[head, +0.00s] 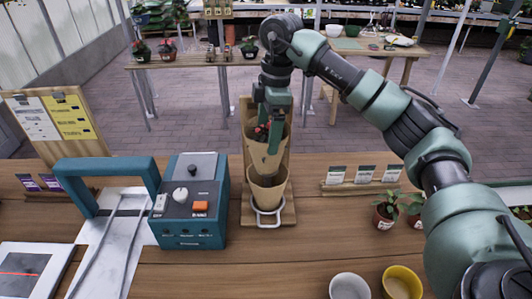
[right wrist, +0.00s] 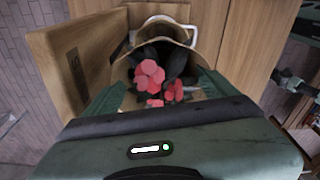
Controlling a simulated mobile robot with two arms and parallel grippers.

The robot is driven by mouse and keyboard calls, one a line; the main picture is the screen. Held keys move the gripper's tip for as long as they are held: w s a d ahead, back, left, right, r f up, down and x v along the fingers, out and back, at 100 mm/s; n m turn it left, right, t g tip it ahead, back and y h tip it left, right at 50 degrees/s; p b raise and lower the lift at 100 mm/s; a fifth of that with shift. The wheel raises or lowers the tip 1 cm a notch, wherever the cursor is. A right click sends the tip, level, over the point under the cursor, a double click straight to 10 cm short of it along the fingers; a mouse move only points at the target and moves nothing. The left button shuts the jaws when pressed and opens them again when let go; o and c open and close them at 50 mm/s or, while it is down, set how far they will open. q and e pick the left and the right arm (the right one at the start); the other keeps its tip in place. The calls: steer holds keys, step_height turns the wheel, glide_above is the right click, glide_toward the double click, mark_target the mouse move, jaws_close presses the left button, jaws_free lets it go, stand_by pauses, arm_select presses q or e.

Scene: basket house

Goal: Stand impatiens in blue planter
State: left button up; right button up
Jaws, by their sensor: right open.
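A plant with red flowers, taken to be the impatiens (head: 262,132), sits in the upper kraft-paper sleeve (head: 268,158) of a wooden stand. Its red blooms (right wrist: 150,75) and dark leaves show inside the sleeve in the right wrist view. My right gripper (head: 272,126) points down at the plant from above; its open fingers (right wrist: 163,88) lie on either side of the flowers. Contact cannot be told. My left gripper is not in view. I cannot make out a blue planter for certain.
A lower paper sleeve (head: 267,191) and metal ring are at the stand's front. A teal machine (head: 192,205) stands left. A grey-white pot (head: 349,287) and yellow pot (head: 402,282) are at the front right. Potted plants (head: 386,211) stand beside my right arm.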

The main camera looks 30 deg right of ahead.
mark_target(267, 158)
steer(key=shift+f+p, duration=0.7)
steer(key=shift+f, duration=1.3)
steer(key=shift+a, duration=0.1)
steer(key=c, duration=1.8)
steer(key=shift+o, duration=0.2)
steer(key=shift+r, duration=0.1)
